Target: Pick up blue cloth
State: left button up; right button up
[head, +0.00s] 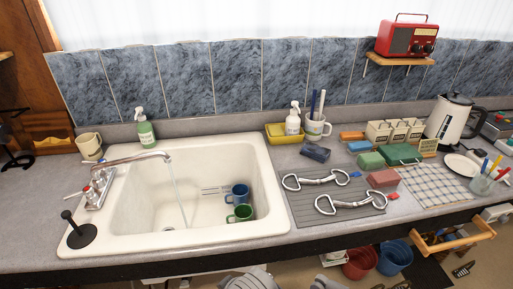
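A small dark blue folded item (315,152), which looks like the blue cloth, lies on the grey counter just right of the sink. It sits in front of a pale mug (316,127) and behind the bits on the ribbed mat. Nothing lies on top of it. Neither of my grippers can be made out in the head view. Grey rounded shapes at the bottom edge are cut off, and I cannot tell what they are.
The white sink (120,226) has running water and holds a blue mug (238,193) and a green mug (241,212). Two metal bits lie on a ribbed mat (300,212). A yellow tray (275,136) holds a bottle. Blocks, a checked cloth (432,187) and a kettle (449,118) crowd the right.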

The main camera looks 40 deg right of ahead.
aim_at(314, 152)
jog(key=z, duration=2.1)
